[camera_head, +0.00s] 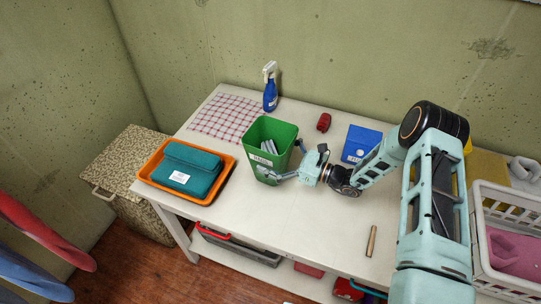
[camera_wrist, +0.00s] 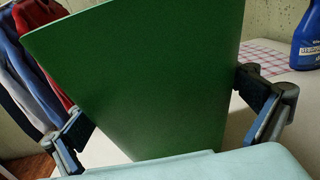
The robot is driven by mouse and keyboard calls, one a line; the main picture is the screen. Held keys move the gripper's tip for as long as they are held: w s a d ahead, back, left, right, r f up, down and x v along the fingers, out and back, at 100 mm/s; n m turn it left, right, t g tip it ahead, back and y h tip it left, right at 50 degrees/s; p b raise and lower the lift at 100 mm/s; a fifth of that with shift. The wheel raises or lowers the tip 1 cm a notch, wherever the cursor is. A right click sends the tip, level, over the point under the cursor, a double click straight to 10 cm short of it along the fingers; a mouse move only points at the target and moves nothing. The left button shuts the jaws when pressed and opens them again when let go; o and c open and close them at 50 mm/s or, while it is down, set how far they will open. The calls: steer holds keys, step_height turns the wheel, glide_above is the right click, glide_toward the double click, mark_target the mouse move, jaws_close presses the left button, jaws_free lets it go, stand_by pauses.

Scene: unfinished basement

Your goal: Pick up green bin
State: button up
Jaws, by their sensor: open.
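The green bin (camera_head: 285,135) stands upright on the white table, left of my gripper in the head view. It has a pale label on its front and some greyish items inside. My gripper (camera_head: 284,160) is open, with its fingers spread toward the bin's right side. In the wrist view the bin's green wall (camera_wrist: 150,75) fills the middle, between the two spread fingers (camera_wrist: 165,125). I cannot tell whether either finger touches the bin.
Left of the bin is an orange tray (camera_head: 149,168) holding a teal case (camera_head: 187,168). Behind are a checked cloth (camera_head: 225,117) and a blue spray bottle (camera_head: 270,92). A red object (camera_head: 324,122) and a blue box (camera_head: 360,144) stand right.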

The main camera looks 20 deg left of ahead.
steer(key=shift+c, duration=0.4)
steer(key=c, duration=1)
steer(key=shift+o, duration=0.2)
steer(key=shift+r, duration=0.15)
